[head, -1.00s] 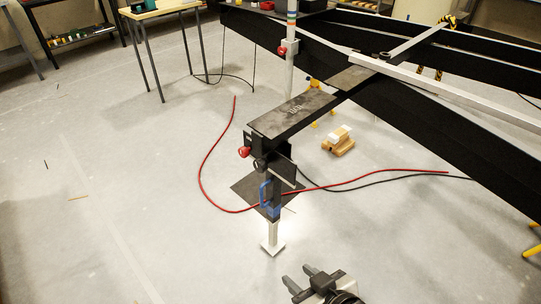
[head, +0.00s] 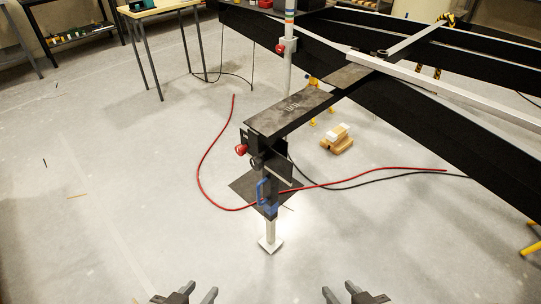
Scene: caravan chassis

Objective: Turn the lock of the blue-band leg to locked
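The blue-band leg (head: 270,230) stands upright below the front end of the dark chassis beam, its pale foot on the floor. A blue band and a blue handle (head: 262,191) are on its lower part. A red knob (head: 241,150) sticks out to the left near its top; whether it is the lock, and its setting, I cannot tell. My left gripper (head: 201,291) is open and empty at the bottom edge, left of the leg. My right gripper (head: 339,291) is open and empty at the bottom edge, right of the leg. Both are apart from the leg.
A red cable (head: 207,155) and a black cable (head: 345,186) lie on the floor around the leg. Wooden blocks (head: 338,145) lie behind it. Another leg (head: 289,65) with a red knob stands further back. The floor at front left is clear.

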